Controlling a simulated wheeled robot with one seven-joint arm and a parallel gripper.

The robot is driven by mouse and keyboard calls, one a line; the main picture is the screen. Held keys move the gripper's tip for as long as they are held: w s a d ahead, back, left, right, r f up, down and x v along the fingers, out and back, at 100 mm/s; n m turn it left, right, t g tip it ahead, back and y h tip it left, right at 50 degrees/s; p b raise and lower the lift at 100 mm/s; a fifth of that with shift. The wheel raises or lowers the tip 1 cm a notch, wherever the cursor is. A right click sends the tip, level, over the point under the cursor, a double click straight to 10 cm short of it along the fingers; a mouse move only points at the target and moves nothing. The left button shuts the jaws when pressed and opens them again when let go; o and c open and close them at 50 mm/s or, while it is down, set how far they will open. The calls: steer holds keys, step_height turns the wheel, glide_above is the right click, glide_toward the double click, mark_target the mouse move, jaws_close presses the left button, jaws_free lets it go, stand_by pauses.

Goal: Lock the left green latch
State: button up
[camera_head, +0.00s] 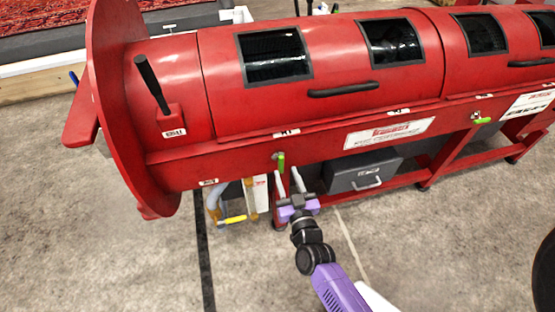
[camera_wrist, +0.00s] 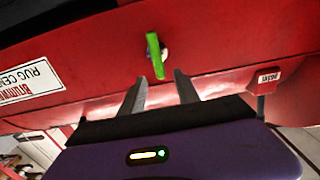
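The left green latch (camera_head: 281,162) is on the lower red front of the rug machine (camera_head: 230,150), below the left lid. Its green handle hangs roughly upright in the head view. In the wrist view the latch (camera_wrist: 155,55) stands just beyond my fingertips, with a round metal mount behind it. My gripper (camera_head: 287,176) is just below the latch; its two pale fingers are apart with nothing between them. The gripper also shows in the wrist view (camera_wrist: 160,78). The fingers look close to the latch, but I cannot tell whether they touch it.
A second green latch (camera_head: 482,121) sits farther right on the machine. The left lid has a black handle (camera_head: 343,90). A grey box (camera_head: 362,172) rests under the machine. A yellow-handled pipe valve (camera_head: 232,220) is low left of my gripper. The floor (camera_head: 120,240) in front is open.

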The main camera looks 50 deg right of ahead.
mark_target(282, 162)
steer(key=x, duration=0.6)
steer(key=shift+w+d, duration=0.25)
steer(key=shift+c, duration=0.5)
jaws_close()
